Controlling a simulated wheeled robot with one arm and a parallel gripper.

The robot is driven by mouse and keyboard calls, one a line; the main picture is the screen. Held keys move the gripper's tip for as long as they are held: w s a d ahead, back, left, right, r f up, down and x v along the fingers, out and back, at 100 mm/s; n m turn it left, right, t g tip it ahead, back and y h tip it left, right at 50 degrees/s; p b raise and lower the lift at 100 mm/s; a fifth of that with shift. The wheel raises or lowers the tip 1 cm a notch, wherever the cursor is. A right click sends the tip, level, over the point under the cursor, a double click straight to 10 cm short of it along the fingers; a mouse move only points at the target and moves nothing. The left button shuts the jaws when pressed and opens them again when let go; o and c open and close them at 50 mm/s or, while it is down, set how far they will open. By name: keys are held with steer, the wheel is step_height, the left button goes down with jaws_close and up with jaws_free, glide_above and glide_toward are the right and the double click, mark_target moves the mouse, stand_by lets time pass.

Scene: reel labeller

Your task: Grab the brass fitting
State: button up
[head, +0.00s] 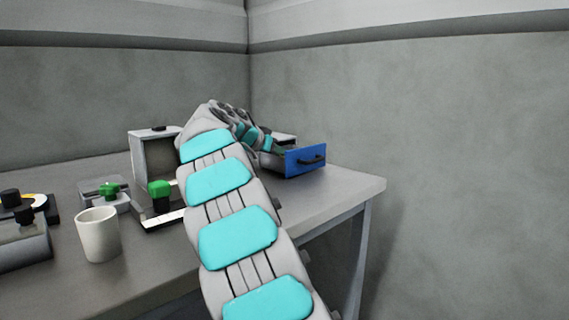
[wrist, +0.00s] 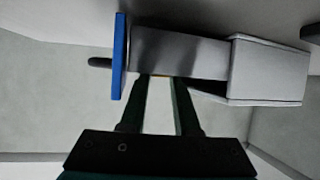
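A drawer with a blue front (head: 305,159) is pulled out at the right end of the bench. It also shows in the wrist view, with the blue front (wrist: 119,56) at left and the grey drawer side (wrist: 178,52) beside it. My gripper (wrist: 160,80) has its two fingers apart, with their tips at the edge of the drawer side and partly hidden there. In the head view my arm covers most of the drawer's inside.
The drawer's grey housing (wrist: 267,71) is right of it in the wrist view. On the bench stand a white cup (head: 99,236), an open-fronted box (head: 152,158), and devices with a green knob (head: 108,188) and a green block (head: 159,196). Walls rise behind.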

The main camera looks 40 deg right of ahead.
jaws_close()
stand_by(0.3)
step_height(320, 180, up, 10)
steer(key=p, duration=0.1)
steer(key=shift+p, duration=0.35)
stand_by(0.4)
